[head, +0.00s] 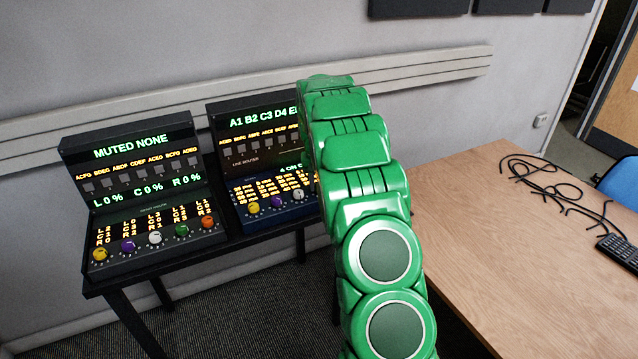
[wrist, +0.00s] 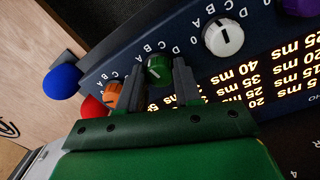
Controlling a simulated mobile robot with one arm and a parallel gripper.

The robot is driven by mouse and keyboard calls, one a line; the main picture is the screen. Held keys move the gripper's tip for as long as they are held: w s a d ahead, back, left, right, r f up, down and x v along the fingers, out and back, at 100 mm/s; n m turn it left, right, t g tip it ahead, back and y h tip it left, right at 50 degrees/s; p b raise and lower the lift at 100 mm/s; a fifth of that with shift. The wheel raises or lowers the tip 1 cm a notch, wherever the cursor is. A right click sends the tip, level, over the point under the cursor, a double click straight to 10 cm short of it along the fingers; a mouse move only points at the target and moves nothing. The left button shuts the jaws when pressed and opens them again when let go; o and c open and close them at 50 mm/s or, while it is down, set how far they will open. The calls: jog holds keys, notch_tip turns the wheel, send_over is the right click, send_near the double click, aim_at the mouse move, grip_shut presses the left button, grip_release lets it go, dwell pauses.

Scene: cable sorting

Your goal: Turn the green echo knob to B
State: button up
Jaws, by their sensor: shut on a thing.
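In the wrist view, the green knob (wrist: 159,69) sits on a dark blue panel (wrist: 190,52) with lit "ms" values. My gripper (wrist: 157,74) has one finger on each side of this knob and is shut on it. The knob carries a pale pointer mark. The letters around it appear upside down, and I cannot tell which letter the mark meets. In the head view, my green arm hides the gripper and this knob. The blue-panelled unit (head: 246,190) shows there partly, behind my arm.
The wrist view shows a white knob (wrist: 223,37), an orange knob (wrist: 112,93), a red ball-like part (wrist: 92,107) and a blue one (wrist: 62,81) nearby. Another console (head: 128,175) stands left on the black table. A wooden table (head: 500,230) with cables is at right.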

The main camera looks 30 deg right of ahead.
jog(key=shift+m, duration=1)
jog(key=o, duration=1)
jog(key=shift+o, duration=0.2)
jog(key=r, duration=0.7)
jog(key=shift+w+a+r, duration=0.2)
jog(key=shift+r, duration=0.2)
